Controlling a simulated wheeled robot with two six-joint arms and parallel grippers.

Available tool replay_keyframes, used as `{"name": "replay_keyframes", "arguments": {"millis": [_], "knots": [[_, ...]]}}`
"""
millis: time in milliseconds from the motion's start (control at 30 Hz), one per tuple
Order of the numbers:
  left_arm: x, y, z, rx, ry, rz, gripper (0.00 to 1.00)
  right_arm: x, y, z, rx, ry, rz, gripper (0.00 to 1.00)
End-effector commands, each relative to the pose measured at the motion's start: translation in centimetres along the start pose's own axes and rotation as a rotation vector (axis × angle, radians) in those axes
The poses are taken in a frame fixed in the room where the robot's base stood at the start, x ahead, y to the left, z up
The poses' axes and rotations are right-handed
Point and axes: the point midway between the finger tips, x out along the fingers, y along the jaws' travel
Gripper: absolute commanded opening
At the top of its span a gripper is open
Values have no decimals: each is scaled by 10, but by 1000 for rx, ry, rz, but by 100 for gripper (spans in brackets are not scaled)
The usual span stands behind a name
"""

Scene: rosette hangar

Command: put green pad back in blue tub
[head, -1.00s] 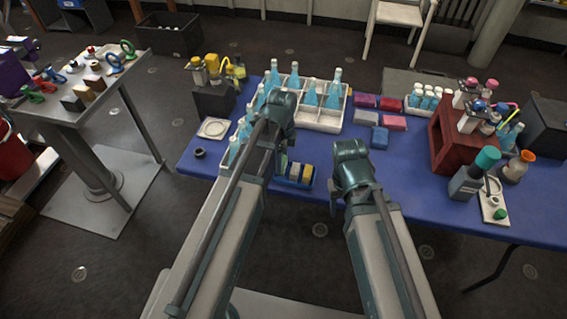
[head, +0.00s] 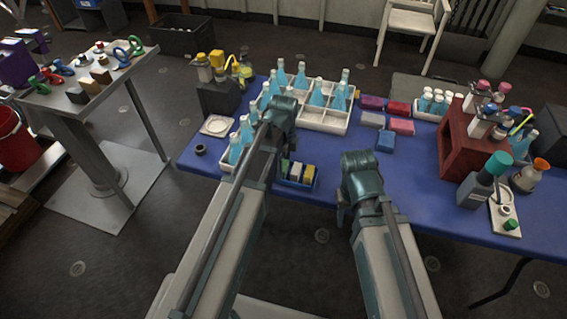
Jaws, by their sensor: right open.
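The blue tub (head: 300,186) stands near the front edge of the blue table, just right of my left forearm. It holds small pads, with yellow and pale ones clearest. A dark green sliver (head: 285,164) shows at its left end, but I cannot tell whether it is the green pad. No loose green pad is clear on the table. My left gripper (head: 268,165) is mostly hidden behind its own arm, left of the tub; its jaws cannot be read. My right gripper (head: 341,208) is open, right of the tub at the table's front edge, partly hidden by its wrist.
A white divided crate (head: 325,120) with blue bottles stands behind the tub. Loose purple (head: 372,102), red (head: 398,107), pink (head: 402,126) and blue (head: 385,141) pads lie right of it. A red stand (head: 455,150) is further right. The blue tabletop (head: 425,190) has free room.

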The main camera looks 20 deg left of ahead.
Motion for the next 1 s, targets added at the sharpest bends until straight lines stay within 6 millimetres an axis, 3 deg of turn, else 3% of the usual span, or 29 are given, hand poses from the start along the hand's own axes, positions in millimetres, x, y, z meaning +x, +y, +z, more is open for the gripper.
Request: {"name": "replay_keyframes", "arguments": {"millis": [267,467,1000], "knots": [[-2,0,0,0,0,0,97,-2,0,0,0,0,0,50],[-14,0,0,0,0,0,97,-14,1,1,0,0,0,50],[-93,0,0,0,0,0,97,-92,9,5,1,0,0,50]]}}
